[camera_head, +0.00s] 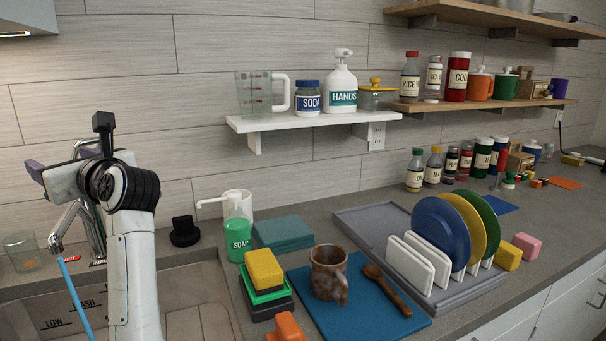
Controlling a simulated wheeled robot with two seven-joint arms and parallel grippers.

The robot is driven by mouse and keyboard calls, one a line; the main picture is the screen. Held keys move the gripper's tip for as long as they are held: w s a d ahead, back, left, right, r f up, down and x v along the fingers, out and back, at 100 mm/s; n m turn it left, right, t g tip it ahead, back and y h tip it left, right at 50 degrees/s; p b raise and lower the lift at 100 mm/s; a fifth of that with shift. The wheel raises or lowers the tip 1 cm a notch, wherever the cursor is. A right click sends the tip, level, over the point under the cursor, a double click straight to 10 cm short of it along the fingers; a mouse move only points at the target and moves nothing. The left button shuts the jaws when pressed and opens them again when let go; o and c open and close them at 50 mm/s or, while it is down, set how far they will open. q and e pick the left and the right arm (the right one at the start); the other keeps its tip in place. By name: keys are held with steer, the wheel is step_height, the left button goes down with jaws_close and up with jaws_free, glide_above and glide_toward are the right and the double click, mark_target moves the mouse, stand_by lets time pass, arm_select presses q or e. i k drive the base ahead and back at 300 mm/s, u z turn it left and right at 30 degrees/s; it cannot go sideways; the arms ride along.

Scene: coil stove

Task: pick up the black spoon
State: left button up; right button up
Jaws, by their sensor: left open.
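The only spoon I can make out is a brown, wood-like one (387,288); I see no clearly black spoon. It lies on a blue mat (395,325), to the right of a brown mottled mug (328,271). My left gripper (71,149) is open and empty, raised over the sink side at the far left, well away from the spoon. Its fingers are turned to the left and up. My right gripper is out of view.
A grey dish rack (352,222) with upright plates stands right of the mat. Stacked sponges (264,270) and a green soap bottle (238,233) stand left of the mug. An orange object (286,328) is at the front. Shelves hang above the back counter.

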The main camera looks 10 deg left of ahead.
mark_target(374, 271)
steer(key=k, duration=1.2)
